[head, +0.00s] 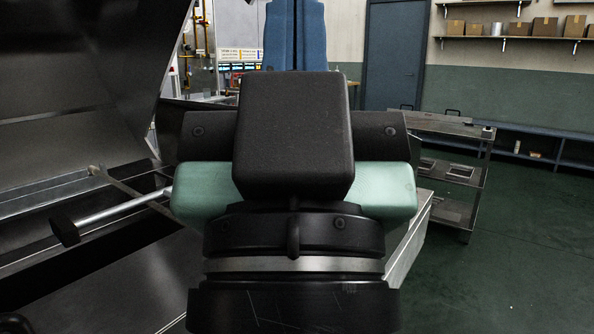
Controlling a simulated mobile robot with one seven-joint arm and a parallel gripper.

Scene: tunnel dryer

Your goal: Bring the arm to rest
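My arm's end fills the middle of the head view, seen from behind and close up. It has a dark round wrist, pale green side parts and a black block on top. Beyond the block, two blue fingers of my gripper (296,12) rise side by side with only a narrow dark line between them. The gripper looks shut, and no held object shows. The upper ends of the fingers reach the top edge of the picture, so their tips may be cut off. The black block hides the lower part of the fingers.
A large dark metal machine wall (65,85) stands close on the left, with a metal bar (125,208) below it. A steel shelf cart (452,172) stands to the right. A wall shelf (520,38) holds several boxes. Green floor (520,255) at right is clear.

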